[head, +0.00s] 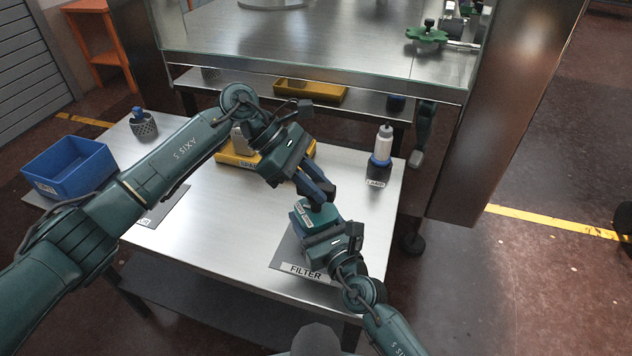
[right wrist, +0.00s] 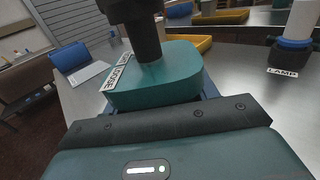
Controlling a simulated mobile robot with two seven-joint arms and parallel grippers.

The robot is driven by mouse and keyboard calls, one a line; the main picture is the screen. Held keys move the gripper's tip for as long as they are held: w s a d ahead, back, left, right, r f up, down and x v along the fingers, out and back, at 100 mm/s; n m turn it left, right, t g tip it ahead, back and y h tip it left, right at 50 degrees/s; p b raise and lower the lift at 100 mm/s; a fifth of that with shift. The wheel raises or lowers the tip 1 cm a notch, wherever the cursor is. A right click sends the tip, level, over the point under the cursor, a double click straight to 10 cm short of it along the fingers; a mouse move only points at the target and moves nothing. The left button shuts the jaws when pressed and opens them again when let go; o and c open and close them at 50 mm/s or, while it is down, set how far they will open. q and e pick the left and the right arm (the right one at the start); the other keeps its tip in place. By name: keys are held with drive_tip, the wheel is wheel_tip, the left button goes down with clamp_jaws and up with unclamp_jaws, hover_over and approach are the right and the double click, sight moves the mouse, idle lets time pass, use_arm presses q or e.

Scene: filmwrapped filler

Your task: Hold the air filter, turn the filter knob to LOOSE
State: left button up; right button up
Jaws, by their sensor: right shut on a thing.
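The air filter is a teal block (head: 302,214) above the FILTER mat (head: 289,257) at the table's front right. My right gripper (head: 316,222) is shut on the filter from the front. In the right wrist view the filter (right wrist: 165,82) has a white label reading LOOSE on its left edge; a second label beside it is partly covered. My left gripper (head: 317,194) reaches down from above, its fingertips at the filter's top. A dark upright shape (right wrist: 146,38) meets the top there. The knob is not clearly visible, so I cannot tell whether the left fingers grip it.
A yellow tray (head: 232,158) lies behind my left arm. A glass-fronted cabinet stands behind the table.

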use_arm(q)
clamp_jaws()
drive_tip(key=shift+n, duration=0.3)
drive_tip(key=n+t, duration=0.3)
drive_tip(key=shift+n, duration=0.3)
drive_tip(key=n+t, duration=0.3)
drive_tip(key=n, duration=0.1)
drive_tip(key=shift+t, duration=0.3)
drive_tip(key=n+t+y, duration=0.1)
drive_tip(key=n, duration=0.2)
drive_tip(key=n+t+y, duration=0.2)
drive_tip(key=shift+s+n, duration=0.1)
drive_tip(key=shift+n, duration=0.3)
drive_tip(key=shift+n+t+y, duration=0.9)
drive_tip(key=shift+n+y, duration=0.4)
drive_tip(key=shift+n, duration=0.6)
drive_tip(key=shift+f, duration=0.1)
